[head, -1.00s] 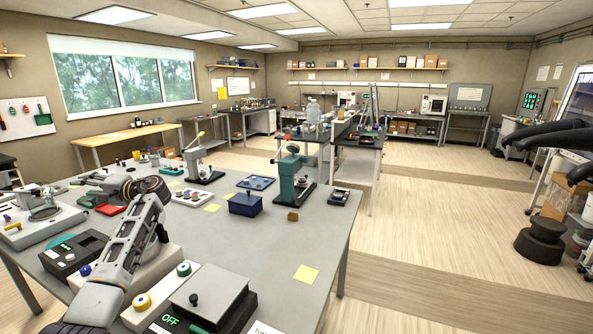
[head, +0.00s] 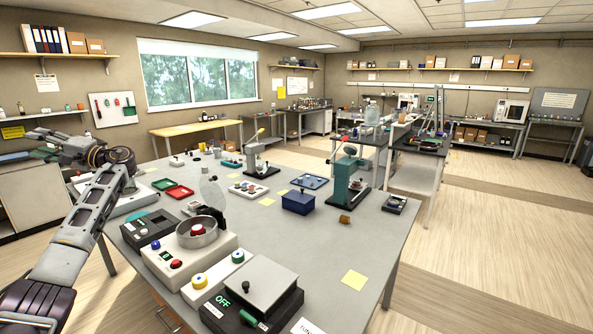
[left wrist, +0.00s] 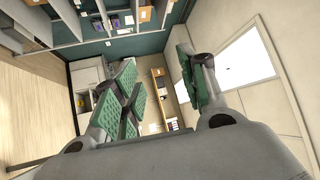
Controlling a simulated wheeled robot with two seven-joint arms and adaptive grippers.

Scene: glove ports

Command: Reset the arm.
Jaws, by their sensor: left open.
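My left arm comes in from the lower left of the head view. Its gripper (head: 48,143) is raised at the left, beyond the left end of the grey table (head: 330,265), and points left and away. In the left wrist view the two green-padded fingers (left wrist: 163,85) stand apart with nothing between them. My right gripper is in neither current view.
The table holds a device with a red button inside a ring guard (head: 198,233), a box marked OFF (head: 252,300), a blue box (head: 298,202) and a green press (head: 347,180). A yellow-topped bench (head: 195,128) stands under the window. Floor at right is clear.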

